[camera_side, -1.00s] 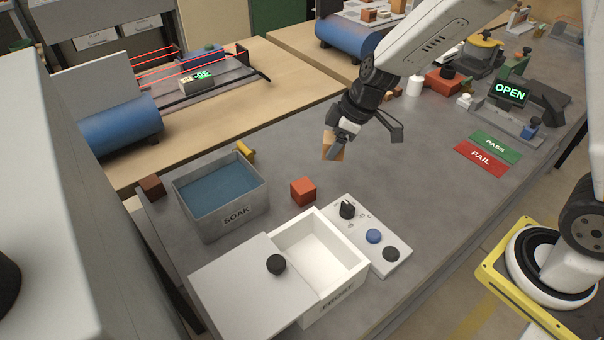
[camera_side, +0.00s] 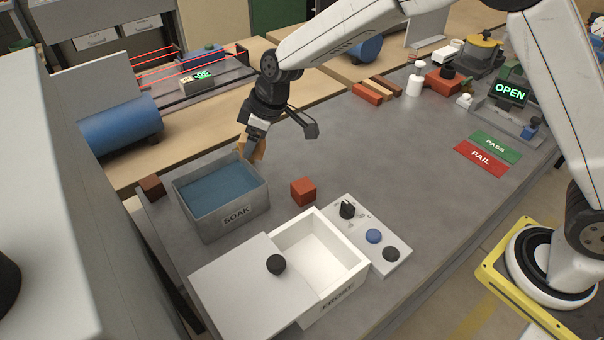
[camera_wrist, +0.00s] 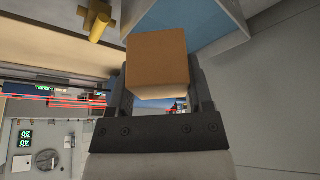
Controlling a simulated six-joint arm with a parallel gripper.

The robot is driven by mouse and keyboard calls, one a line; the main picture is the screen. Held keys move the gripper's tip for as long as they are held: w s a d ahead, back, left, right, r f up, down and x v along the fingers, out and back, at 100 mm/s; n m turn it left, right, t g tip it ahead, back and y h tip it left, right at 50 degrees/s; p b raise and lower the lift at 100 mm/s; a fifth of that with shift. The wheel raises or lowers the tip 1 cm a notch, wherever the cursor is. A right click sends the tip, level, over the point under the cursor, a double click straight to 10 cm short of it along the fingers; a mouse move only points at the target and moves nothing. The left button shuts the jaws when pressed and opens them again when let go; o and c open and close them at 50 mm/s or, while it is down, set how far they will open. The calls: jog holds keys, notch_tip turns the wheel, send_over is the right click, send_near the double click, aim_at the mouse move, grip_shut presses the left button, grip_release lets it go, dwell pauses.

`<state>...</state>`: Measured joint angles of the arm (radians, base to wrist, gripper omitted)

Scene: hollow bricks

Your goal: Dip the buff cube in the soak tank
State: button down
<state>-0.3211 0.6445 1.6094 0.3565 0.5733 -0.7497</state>
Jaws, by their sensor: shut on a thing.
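The buff cube (camera_wrist: 156,62) is held between the fingers of my gripper (camera_wrist: 160,95) in the wrist view. In the side view my gripper (camera_side: 251,146) is shut on the buff cube (camera_side: 259,150), just behind the right back corner of the soak tank. The cube is partly hidden by the fingers there. The soak tank (camera_side: 237,214) is a grey open box marked SOAK, with blue water (camera_side: 215,185) in it. Its edge and blue inside (camera_wrist: 208,25) also show at the top of the wrist view.
A white box (camera_side: 334,282) with a sliding lid (camera_side: 250,290) is in front. The table's middle is clear.

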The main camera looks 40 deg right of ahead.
jog(key=w+a, duration=0.2)
jog(key=a, duration=0.6)
jog(key=shift+w+a+r, duration=0.15)
jog(key=shift+r, duration=0.15)
jog(key=shift+f, duration=0.15)
jog(key=shift+f, duration=6.75)
jog(key=shift+r, duration=0.1)
notch_tip(320, 180, up, 12)
